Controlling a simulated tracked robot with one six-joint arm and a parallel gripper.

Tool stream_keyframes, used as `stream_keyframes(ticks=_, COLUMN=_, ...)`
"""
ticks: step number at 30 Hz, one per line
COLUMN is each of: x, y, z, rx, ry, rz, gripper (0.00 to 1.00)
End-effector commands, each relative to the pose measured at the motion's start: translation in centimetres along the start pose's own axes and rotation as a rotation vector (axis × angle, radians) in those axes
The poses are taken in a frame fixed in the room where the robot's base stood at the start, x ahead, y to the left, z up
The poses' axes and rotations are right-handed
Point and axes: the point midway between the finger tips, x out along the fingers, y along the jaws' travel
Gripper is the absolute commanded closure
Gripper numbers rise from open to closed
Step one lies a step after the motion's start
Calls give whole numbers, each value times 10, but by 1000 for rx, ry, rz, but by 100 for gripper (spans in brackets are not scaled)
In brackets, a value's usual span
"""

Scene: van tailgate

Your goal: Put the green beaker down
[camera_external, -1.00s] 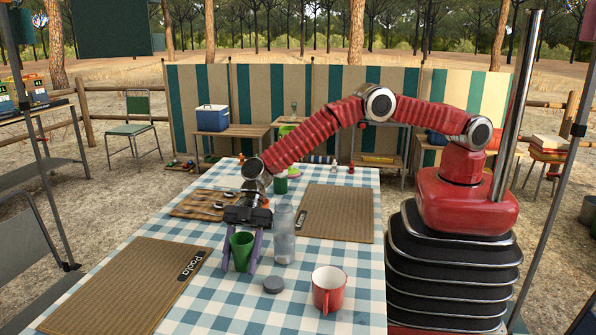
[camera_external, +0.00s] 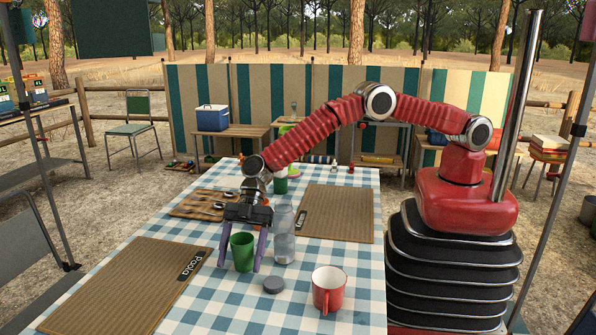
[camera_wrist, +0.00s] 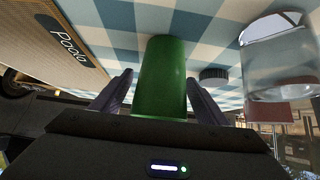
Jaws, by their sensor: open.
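The green beaker (camera_external: 242,252) stands upright on the blue-and-white checked tablecloth, between the jar and the near-left mat. My gripper (camera_external: 241,262) points down around it, with one purple finger on each side. The fingers are open, and in the external view small gaps show between them and the beaker. In the wrist view the beaker (camera_wrist: 160,78) sits between the two fingertips (camera_wrist: 158,90). Its far end is against the cloth there. A second green cup (camera_external: 281,183) stands farther back, partly hidden by my arm.
A clear jar (camera_external: 284,236) stands close to the right of my gripper. A dark round lid (camera_external: 273,285) and a red mug (camera_external: 328,290) are nearer the front. Brown mats (camera_external: 125,290) lie at left and back right (camera_external: 345,212). A wooden board (camera_external: 200,204) lies behind.

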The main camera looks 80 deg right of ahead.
Motion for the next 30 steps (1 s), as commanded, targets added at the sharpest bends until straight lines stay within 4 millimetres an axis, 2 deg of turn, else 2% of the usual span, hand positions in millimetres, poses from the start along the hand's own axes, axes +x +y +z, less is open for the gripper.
stream_keyframes(ticks=21, x=-102, y=1, z=0, rx=0, ry=1, rz=2, gripper=32)
stream_keyframes(ticks=30, x=-113, y=0, z=0, rx=0, ry=0, rz=-1, gripper=32)
